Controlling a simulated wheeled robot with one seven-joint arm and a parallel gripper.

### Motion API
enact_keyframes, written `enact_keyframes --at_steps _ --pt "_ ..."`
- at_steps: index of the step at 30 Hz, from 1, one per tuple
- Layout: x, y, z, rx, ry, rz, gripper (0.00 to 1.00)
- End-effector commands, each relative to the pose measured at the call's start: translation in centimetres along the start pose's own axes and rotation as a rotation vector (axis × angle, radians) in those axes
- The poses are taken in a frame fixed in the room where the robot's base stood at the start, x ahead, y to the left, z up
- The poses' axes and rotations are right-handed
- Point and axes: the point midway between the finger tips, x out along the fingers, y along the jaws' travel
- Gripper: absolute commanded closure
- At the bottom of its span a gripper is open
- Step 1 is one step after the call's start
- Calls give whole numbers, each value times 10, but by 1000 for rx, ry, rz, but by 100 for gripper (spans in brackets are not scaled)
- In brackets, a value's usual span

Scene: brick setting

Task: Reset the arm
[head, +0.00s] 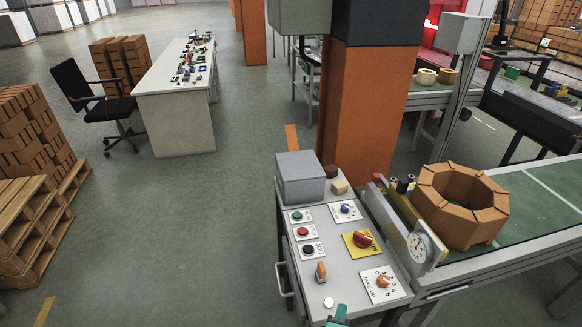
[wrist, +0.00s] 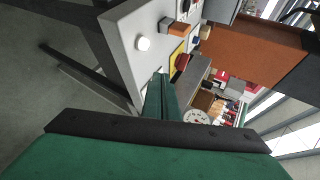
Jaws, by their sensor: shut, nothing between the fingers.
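My gripper (head: 338,316) shows as a small green tip at the bottom edge of the head view, by the near end of the control panel (head: 340,240). In the wrist view the green fingers of my gripper (wrist: 161,96) are together with nothing between them. They point toward the panel, near its white round button (wrist: 143,43). That button also shows in the head view (head: 328,303). Most of my arm is out of the head view.
The panel carries a red knob (head: 363,239), an orange dial (head: 383,282) and a grey box (head: 300,178). A conveyor (head: 540,195) with a brick ring (head: 460,205) stands at right. An orange pillar (head: 365,110) rises behind. Open floor (head: 190,240) lies left.

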Motion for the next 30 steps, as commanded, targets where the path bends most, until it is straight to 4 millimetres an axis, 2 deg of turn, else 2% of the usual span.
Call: enact_keyframes --at_steps 8,14,22,30 --pt "-12 27 16 -166 -30 -29 100" --pt "-31 56 34 -365 -61 -70 100" --pt "-83 105 56 -752 -91 -174 100" --pt "-150 141 60 -1144 -83 -296 100"
